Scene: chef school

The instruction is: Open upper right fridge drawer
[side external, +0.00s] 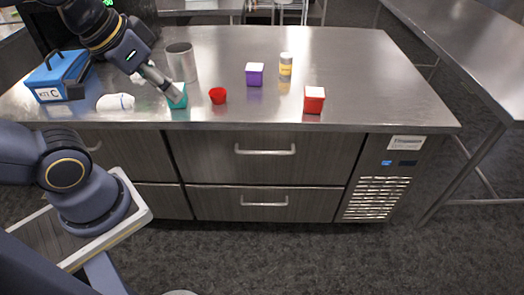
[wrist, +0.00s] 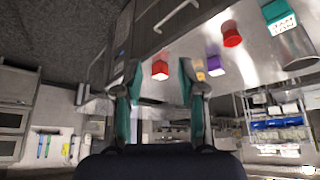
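The fridge's upper right drawer (side external: 318,163) is closed, flush in the steel counter's front. Its metal bar handle (side external: 265,149) runs level across the upper part of the front. A bar handle (wrist: 176,15) shows at the top of the wrist view, which is turned over; I cannot tell for certain which drawer it belongs to. My gripper (side external: 176,95) is up at the counter top, left of and above this drawer, overlapping the teal box in the picture. In the wrist view my gripper (wrist: 159,78) has its fingers wide apart with nothing between them.
On the counter stand a teal box (side external: 180,102), red cup (side external: 218,96), purple box (side external: 254,75), yellow-labelled jar (side external: 286,65), red box (side external: 314,100), metal canister (side external: 181,63) and blue toolbox (side external: 58,76). A lower drawer (side external: 310,204) is closed. The floor in front is clear.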

